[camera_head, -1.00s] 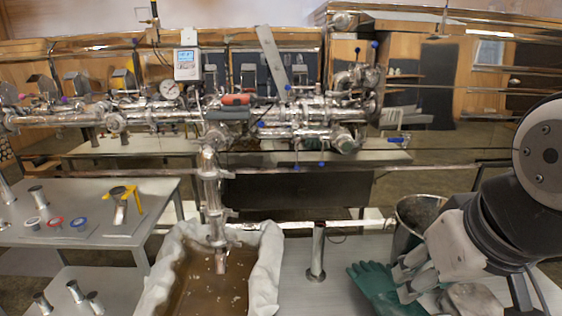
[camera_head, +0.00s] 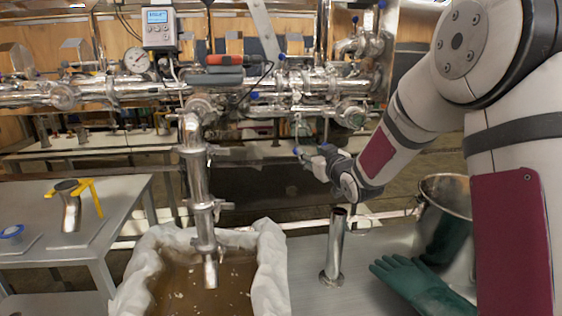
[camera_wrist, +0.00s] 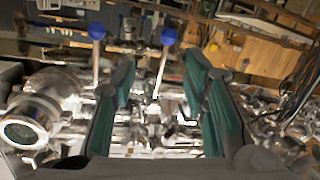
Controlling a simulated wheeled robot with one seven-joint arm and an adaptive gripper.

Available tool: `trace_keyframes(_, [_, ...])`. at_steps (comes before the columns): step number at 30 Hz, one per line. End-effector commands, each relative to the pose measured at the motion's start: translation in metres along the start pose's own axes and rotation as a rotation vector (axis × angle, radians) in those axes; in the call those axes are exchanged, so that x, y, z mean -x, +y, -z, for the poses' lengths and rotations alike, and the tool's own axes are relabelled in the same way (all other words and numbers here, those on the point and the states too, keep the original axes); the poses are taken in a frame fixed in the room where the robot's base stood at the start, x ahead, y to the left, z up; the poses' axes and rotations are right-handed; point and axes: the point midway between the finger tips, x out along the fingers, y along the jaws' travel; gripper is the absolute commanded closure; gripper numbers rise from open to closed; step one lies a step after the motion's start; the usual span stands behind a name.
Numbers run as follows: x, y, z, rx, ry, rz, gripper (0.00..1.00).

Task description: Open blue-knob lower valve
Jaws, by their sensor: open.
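Two levers with blue knobs hang low on the steel pipework. In the wrist view one blue knob (camera_wrist: 168,36) lies in the gap between my fingers, with its thin metal stem running down the picture. The other blue knob (camera_wrist: 97,30) is left of it, beyond the left finger. In the head view one low blue knob (camera_head: 297,151) shows just left of my fingertips; the other is not visible there. My gripper (camera_head: 312,160) is open beneath the pipes. Its green-lined fingers (camera_wrist: 160,100) show no clear contact with either knob.
More blue knobs sit higher, such as one on the upper pipe (camera_head: 282,57). A red-handled tool (camera_head: 225,65) rests on the pipework. Below are a cloth-lined basin (camera_head: 272,262) of brown liquid, an upright steel tube (camera_head: 335,245), a bucket (camera_head: 440,222) and green gloves (camera_head: 410,287).

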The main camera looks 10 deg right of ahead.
Motion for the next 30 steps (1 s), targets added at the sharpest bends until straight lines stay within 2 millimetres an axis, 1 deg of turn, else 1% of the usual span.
trace_keyframes(1, [-0.011,-0.001,-0.015,-0.005,0.031,0.007,0.59])
trace_keyframes(3, [-0.019,-0.002,-0.021,-0.007,0.072,0.015,0.59])
trace_keyframes(6, [-0.025,-0.003,-0.025,-0.011,0.106,0.021,0.59])
trace_keyframes(11, [-0.036,-0.004,-0.023,-0.011,0.121,0.023,0.59])
trace_keyframes(18, [-0.071,-0.005,-0.019,-0.01,0.119,0.024,0.59])
trace_keyframes(22, [-0.088,-0.005,-0.017,-0.01,0.119,0.023,0.59])
trace_keyframes(25, [-0.096,-0.006,-0.016,-0.01,0.119,0.023,0.59])
trace_keyframes(30, [-0.1,-0.006,-0.015,-0.011,0.117,0.023,0.59])
